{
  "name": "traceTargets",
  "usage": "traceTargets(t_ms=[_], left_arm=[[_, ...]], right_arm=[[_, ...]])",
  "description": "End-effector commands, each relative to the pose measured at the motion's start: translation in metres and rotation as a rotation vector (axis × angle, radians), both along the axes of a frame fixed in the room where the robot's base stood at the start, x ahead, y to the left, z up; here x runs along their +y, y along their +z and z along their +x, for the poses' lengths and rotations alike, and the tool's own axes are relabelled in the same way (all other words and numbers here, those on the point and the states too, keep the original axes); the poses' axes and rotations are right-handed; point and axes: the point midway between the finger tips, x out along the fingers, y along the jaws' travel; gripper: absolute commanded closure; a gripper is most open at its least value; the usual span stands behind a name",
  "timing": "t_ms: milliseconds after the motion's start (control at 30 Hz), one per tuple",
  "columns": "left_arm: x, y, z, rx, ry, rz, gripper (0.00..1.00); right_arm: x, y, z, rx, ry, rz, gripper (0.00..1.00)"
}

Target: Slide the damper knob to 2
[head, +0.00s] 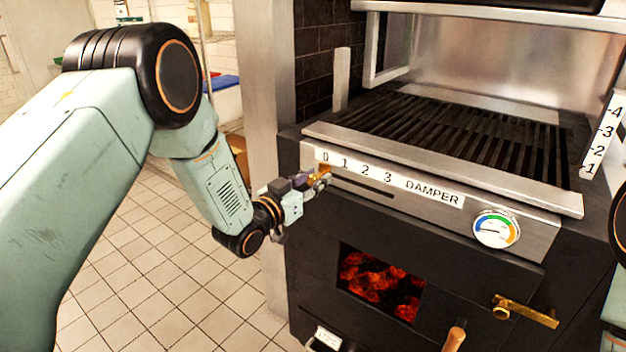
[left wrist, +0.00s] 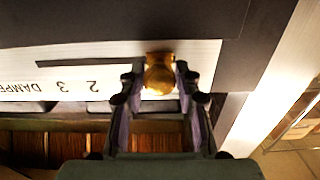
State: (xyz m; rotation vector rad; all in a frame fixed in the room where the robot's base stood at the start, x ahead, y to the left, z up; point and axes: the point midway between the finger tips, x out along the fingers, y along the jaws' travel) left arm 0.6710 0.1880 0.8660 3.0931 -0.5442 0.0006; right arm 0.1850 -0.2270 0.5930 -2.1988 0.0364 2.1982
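The brass damper knob (head: 321,172) sits at the slot's left end, under the 0 of the damper scale (head: 367,172) marked 0, 1, 2, 3. In the left wrist view the scale appears upside down and the knob (left wrist: 160,76) is between my left gripper's fingertips. My left gripper (head: 318,180) has one finger on each side of the knob, close against it, and looks shut on it. One finger hides the 1 in the wrist view. The slot (head: 365,186) is clear to the right of the knob. My right gripper is out of view.
The grill grate (head: 450,125) lies above the scale. A round gauge (head: 496,229) is at right. Below are a fire window (head: 380,284) with glowing coals and a brass handle (head: 527,312). A steel post (head: 268,110) stands left. The tiled floor is open.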

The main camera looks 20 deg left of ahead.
Motion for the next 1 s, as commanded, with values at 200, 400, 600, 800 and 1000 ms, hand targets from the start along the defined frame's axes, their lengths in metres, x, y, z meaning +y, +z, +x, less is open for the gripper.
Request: traceTargets(t_ms=[200,400,600,800,1000], left_arm=[[0.0001,0.0001,-0.0001,0.0,0.0,0.0,0.89],[0.0,0.0002,0.0001,0.0,0.0,0.0,1.0],[-0.0001,0.0004,0.0002,-0.001,0.0,0.001,1.0],[-0.0001,0.0005,0.0003,-0.001,0.0,0.001,1.0],[-0.0018,0.0005,-0.0004,-0.001,-0.001,0.001,1.0]], right_arm=[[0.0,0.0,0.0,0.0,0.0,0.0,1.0],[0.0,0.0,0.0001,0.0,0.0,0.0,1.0],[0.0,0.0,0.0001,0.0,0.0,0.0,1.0],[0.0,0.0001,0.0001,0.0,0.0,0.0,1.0],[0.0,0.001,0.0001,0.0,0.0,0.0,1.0]])
